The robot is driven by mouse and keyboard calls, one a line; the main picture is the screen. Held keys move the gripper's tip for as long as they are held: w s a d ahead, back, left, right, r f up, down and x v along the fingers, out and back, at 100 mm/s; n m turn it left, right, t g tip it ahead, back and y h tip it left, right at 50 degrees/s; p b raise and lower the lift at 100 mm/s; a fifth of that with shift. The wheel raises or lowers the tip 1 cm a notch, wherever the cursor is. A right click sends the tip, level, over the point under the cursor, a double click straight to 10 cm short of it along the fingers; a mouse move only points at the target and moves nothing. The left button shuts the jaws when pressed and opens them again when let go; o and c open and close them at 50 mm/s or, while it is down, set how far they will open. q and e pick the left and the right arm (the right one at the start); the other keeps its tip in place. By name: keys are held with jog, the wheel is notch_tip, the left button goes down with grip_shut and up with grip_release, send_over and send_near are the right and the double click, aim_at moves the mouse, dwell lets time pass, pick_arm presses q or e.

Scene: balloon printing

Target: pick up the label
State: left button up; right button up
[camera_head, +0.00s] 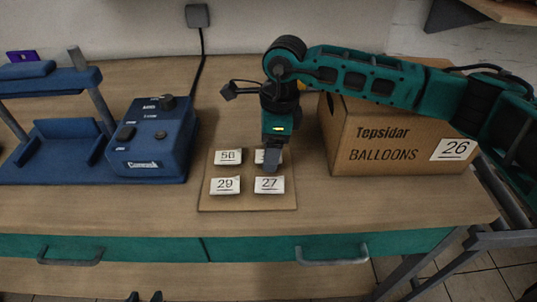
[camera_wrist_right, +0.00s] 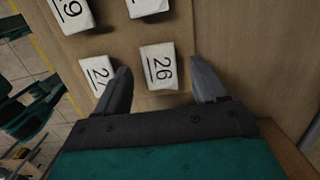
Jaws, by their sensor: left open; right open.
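Several white number labels lie on a thin wooden board (camera_head: 247,203) on the table. The label 27 (camera_head: 269,184) is front right, the label 29 (camera_head: 225,185) front left, and a label that seems to read 50 or 56 (camera_head: 228,156) back left. My right gripper (camera_head: 270,166) points down over the back right label and partly hides it. In the right wrist view this label 26 (camera_wrist_right: 158,67) lies between the open fingers of my right gripper (camera_wrist_right: 160,76); the left finger is near the label 27 (camera_wrist_right: 97,72). My left gripper (camera_head: 144,297) shows only its open fingertips at the bottom edge.
A blue machine (camera_head: 150,145) with knobs stands to the left, beside a blue frame (camera_head: 62,150). The table front is clear.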

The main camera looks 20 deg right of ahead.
jog(key=shift+f+b, duration=0.25)
jog(key=shift+b, duration=0.1)
dwell(0.4)
jog(key=c, duration=1.1)
jog(key=shift+c, duration=0.2)
